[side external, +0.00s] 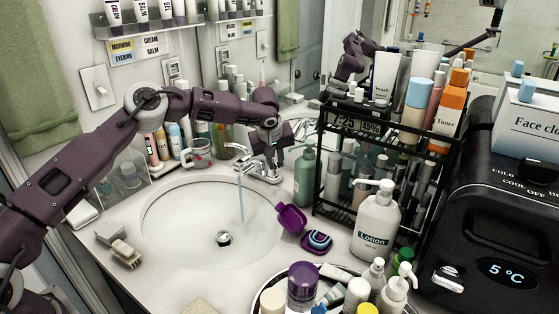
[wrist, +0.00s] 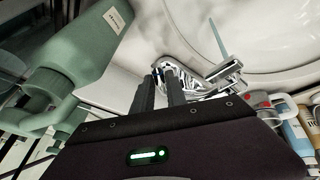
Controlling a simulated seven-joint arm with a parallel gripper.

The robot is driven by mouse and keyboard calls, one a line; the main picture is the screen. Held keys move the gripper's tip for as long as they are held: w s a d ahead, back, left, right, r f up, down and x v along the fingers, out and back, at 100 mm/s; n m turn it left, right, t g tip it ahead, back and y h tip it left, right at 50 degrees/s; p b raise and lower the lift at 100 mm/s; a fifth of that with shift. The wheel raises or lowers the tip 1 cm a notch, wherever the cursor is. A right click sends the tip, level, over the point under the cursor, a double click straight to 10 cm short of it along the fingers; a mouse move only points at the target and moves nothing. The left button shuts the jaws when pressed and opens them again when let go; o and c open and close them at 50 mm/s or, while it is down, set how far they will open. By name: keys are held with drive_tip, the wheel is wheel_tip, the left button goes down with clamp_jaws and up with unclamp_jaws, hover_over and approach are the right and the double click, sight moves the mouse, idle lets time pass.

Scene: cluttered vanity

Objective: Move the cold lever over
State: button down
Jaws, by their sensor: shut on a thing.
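The chrome faucet (side external: 262,173) stands at the back rim of the sink, with a thin stream of water (side external: 241,198) falling from its spout. My gripper (side external: 277,163) is down at the faucet's right side, where the cold lever is mostly hidden behind it. In the wrist view, my two dark fingers (wrist: 165,84) are close together at the chrome cold lever (wrist: 171,67), shut on it. The faucet body (wrist: 212,78) lies just right of the fingers there, and the water stream (wrist: 217,40) shows above it.
A green pump bottle (side external: 305,176) stands close to the right of my gripper, and a black wire rack (side external: 322,190) is beyond it. A patterned mug (side external: 197,153) stands left of the faucet. An open purple case (side external: 291,218) lies on the counter. The sink basin (side external: 180,220) is clear.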

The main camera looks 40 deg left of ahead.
drive_tip(key=m, duration=0.1)
drive_tip(key=a+m+h, duration=0.1)
drive_tip(key=shift+s+a+m, duration=0.2)
drive_tip(key=shift+s+m, duration=0.2)
drive_tip(key=c, duration=1.3)
unclamp_jaws()
drive_tip(key=shift+c, duration=0.2)
